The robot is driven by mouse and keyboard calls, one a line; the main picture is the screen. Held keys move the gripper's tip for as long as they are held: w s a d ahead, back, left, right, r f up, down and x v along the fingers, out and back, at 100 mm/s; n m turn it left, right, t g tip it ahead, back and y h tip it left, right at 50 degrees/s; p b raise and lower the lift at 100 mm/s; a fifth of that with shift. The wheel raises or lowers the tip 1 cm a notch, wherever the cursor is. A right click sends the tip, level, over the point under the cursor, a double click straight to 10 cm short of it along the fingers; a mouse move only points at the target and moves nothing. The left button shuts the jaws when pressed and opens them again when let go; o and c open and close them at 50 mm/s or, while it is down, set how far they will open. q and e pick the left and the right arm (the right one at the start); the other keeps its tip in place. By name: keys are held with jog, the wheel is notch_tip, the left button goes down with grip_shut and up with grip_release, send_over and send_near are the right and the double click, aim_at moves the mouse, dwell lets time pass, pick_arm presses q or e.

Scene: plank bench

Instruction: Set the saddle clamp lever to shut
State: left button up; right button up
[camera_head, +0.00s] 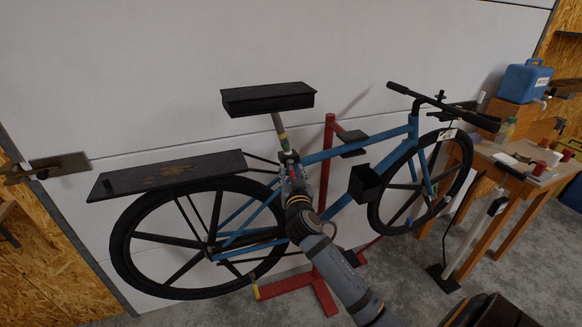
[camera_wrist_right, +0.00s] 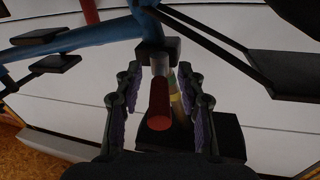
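The blue bicycle (camera_head: 345,150) stands with its black saddle (camera_head: 268,98) on a light seat post (camera_head: 279,126). The dark saddle clamp (camera_head: 288,158) is at the foot of the post. In the right wrist view the red lever (camera_wrist_right: 159,100) points toward the camera from the clamp (camera_wrist_right: 152,50). My right gripper (camera_head: 294,177) is at the clamp and hides the lever in the head view. Its purple-padded fingers (camera_wrist_right: 160,82) are open, one on each side of the lever, with gaps visible. My left gripper is not in view.
A red stand (camera_head: 327,165) is at the bicycle. The rear rack (camera_head: 170,172) is to the left, and a black box (camera_head: 364,184) hangs by the frame on the right. A wooden table (camera_head: 490,165) with a blue container (camera_head: 524,82) is at the right. A white wall is behind.

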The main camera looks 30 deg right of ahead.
jog(key=shift+w+d, duration=0.3)
jog(key=shift+w, duration=0.1)
grip_shut()
